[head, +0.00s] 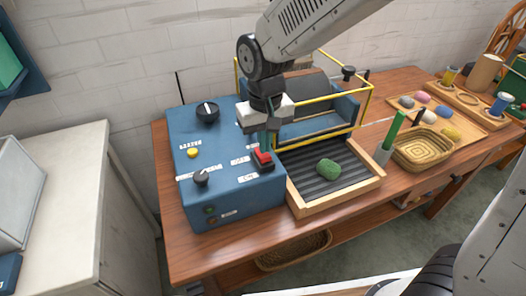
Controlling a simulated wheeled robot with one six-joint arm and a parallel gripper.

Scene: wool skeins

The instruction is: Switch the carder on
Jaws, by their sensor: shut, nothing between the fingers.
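The carder (190,152) is a blue machine on the wooden table. Its top panel carries a red switch (264,156) on a dark base near the right edge, two black knobs (207,112) and a yellow button (192,153). A green lamp (209,210) and an orange-red one sit low on its front; I cannot tell if either is lit. My gripper (264,147) points down with shut fingers right at the red switch and partly hides it. I cannot tell whether the fingertips touch it or which way the switch is set.
A yellow guard frame (371,104) stands behind the gripper. A wooden tray (369,183) with a green wool skein (328,168) lies right of the panel. Further right are a green stick in a holder (392,132), a wicker basket (424,149) and a board of colored skeins (480,122).

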